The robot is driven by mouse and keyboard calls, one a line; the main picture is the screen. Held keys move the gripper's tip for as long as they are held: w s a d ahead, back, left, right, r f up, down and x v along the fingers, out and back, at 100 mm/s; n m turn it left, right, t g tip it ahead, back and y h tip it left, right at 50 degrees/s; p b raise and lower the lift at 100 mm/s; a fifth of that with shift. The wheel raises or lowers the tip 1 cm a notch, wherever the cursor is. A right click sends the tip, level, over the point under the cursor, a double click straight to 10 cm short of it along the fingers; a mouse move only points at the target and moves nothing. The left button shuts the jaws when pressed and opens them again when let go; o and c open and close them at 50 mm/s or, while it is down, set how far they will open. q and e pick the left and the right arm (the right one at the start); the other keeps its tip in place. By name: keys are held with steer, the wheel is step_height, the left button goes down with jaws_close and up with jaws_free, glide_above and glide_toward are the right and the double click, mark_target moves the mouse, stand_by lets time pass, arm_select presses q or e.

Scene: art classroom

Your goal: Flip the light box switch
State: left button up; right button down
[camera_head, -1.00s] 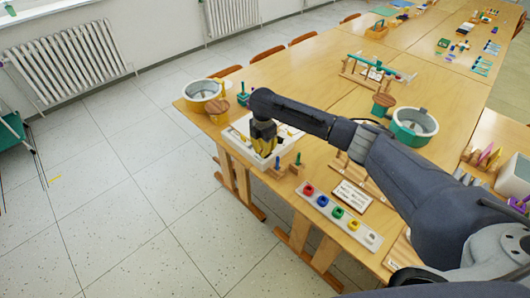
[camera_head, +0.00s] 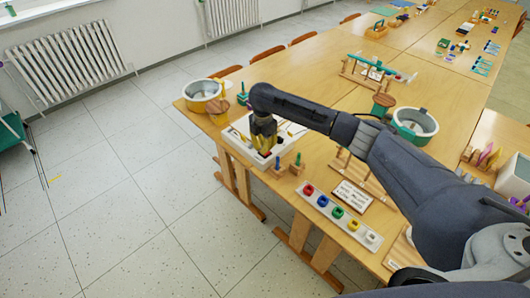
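A white box (camera_head: 232,133), which looks like the light box, sits on the near left part of the wooden table, with yellow pieces showing inside its rim. My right gripper (camera_head: 264,151), dark with yellow fingers, points down over the right part of this box. I cannot tell whether the fingers touch it or whether they are open or shut. The switch cannot be made out; the gripper and wrist cover part of the box. My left gripper is not in view.
A yellow pot (camera_head: 204,95) stands behind the box, and a green pot (camera_head: 415,126) is farther right. Small pegs on wooden blocks (camera_head: 297,167) stand close to the gripper. A white strip with coloured pieces (camera_head: 340,217) lies along the table's near edge.

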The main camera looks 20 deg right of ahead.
steer(key=shift+r, duration=2.25)
